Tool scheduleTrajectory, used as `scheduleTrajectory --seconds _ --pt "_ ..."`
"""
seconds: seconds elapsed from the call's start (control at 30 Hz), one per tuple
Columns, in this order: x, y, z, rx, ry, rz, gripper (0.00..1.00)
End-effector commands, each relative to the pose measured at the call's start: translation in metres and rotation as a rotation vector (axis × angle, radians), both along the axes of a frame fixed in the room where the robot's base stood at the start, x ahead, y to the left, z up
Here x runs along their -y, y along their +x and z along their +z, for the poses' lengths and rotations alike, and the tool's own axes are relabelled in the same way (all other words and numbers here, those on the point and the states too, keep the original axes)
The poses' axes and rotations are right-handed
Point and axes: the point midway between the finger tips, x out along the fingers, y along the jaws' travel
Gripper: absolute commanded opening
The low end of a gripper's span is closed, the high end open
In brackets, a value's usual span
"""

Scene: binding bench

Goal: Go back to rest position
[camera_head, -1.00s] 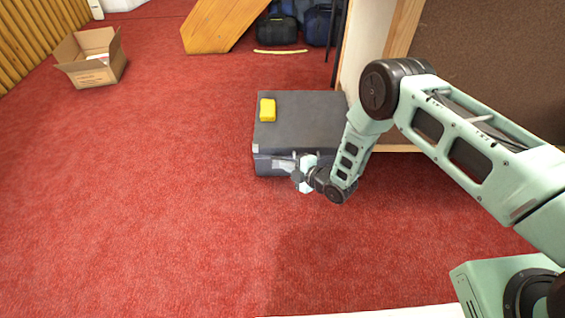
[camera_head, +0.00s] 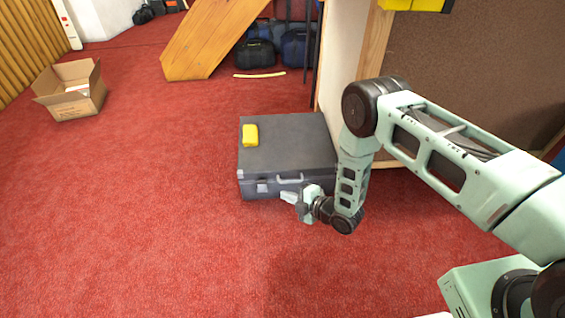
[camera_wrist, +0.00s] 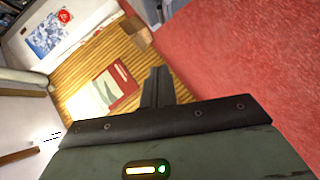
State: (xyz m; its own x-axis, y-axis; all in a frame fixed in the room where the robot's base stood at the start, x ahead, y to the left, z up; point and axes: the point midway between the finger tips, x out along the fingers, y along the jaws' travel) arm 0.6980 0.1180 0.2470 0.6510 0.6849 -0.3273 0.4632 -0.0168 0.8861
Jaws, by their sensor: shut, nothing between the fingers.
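My gripper (camera_head: 287,197) is in front of the dark grey case (camera_head: 290,140) in the head view, near the case's handle side. Its fingers are shut with nothing between them. I cannot tell whether it touches the case. In the wrist view the closed fingers (camera_wrist: 158,88) point away from the camera, with red carpet and a slatted wooden wall beyond them. A yellow block (camera_head: 250,135) lies on top of the case, apart from my gripper.
An open cardboard box (camera_head: 72,92) stands on the red carpet at the left. Dark bags (camera_head: 255,54) sit at the back beside a slanted wooden panel (camera_head: 208,40). A brown board (camera_head: 480,60) stands at the right, behind my arm.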

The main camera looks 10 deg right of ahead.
Motion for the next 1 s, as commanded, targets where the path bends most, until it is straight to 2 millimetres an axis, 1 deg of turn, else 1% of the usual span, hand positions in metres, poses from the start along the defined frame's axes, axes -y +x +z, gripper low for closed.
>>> scheduleTrajectory --seconds 0.17,0.27,0.37,0.47,0.53,0.6,0.67,0.7,0.77,0.8,0.87,0.9,0.97,1.0 --pt "-0.001 0.001 0.001 -0.002 0.0 -0.001 0.0" --pt "-0.005 0.008 0.012 -0.031 0.0 -0.015 0.0" --pt "-0.014 0.021 0.037 -0.103 -0.001 -0.052 0.0" --pt "-0.024 0.033 0.071 -0.217 0.0 -0.108 0.0" --pt "-0.03 0.035 0.097 -0.304 0.001 -0.155 0.0" --pt "-0.036 0.033 0.122 -0.393 0.003 -0.203 0.0" --pt "-0.039 0.028 0.145 -0.469 0.005 -0.245 0.0" --pt "-0.041 0.023 0.16 -0.518 0.007 -0.274 0.0" --pt "-0.043 0.013 0.182 -0.592 0.008 -0.319 0.0" --pt "-0.044 0.005 0.196 -0.64 0.008 -0.349 0.0" --pt "-0.044 -0.009 0.218 -0.712 0.006 -0.395 0.0" --pt "-0.044 -0.02 0.232 -0.758 0.005 -0.425 0.0" --pt "-0.041 -0.039 0.252 -0.825 0.001 -0.475 0.0" --pt "-0.039 -0.053 0.265 -0.871 -0.002 -0.508 0.0"
